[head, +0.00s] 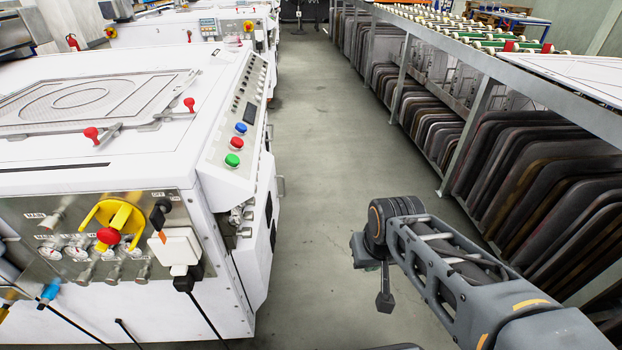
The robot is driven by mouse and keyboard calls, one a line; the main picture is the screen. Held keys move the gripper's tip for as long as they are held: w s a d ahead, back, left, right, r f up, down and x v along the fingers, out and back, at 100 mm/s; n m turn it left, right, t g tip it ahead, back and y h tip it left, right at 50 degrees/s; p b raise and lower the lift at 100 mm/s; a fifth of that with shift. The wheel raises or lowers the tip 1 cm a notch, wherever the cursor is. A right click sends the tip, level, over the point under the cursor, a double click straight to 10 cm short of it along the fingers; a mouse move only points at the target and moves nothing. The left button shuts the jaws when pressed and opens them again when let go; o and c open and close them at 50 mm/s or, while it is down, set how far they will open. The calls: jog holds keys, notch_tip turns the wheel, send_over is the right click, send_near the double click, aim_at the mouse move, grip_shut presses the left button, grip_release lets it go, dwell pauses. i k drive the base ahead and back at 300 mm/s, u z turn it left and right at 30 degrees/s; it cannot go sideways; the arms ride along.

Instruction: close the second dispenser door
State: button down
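A white machine (120,110) fills the left side of the head view. Its side facing the aisle carries white door panels (257,250), seen nearly edge-on. The near panel seems to stand slightly out from the body, with a dark gap behind its edge. A small handle (281,186) sticks out farther along this side. I cannot tell which panel is the second dispenser door. My gripper (385,300) hangs down over the aisle floor, right of the machine and apart from it. Its fingers are small and dark, and their opening cannot be made out.
The grey aisle floor (320,150) is clear between the machine and a long rack (480,110) on the right, filled with dark curved panels. A control strip with coloured buttons (236,143) tops the machine's aisle edge. A front panel holds a yellow-and-red switch (108,235) and a plug.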

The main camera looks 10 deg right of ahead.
aim_at(251, 257)
jog(key=z, duration=3.65)
jog(key=i, duration=0.1)
jog(key=u, duration=2.75)
jog(key=i, duration=0.9)
jog(key=u, duration=1.25)
jog(key=i, duration=0.7)
jog(key=u, duration=0.8)
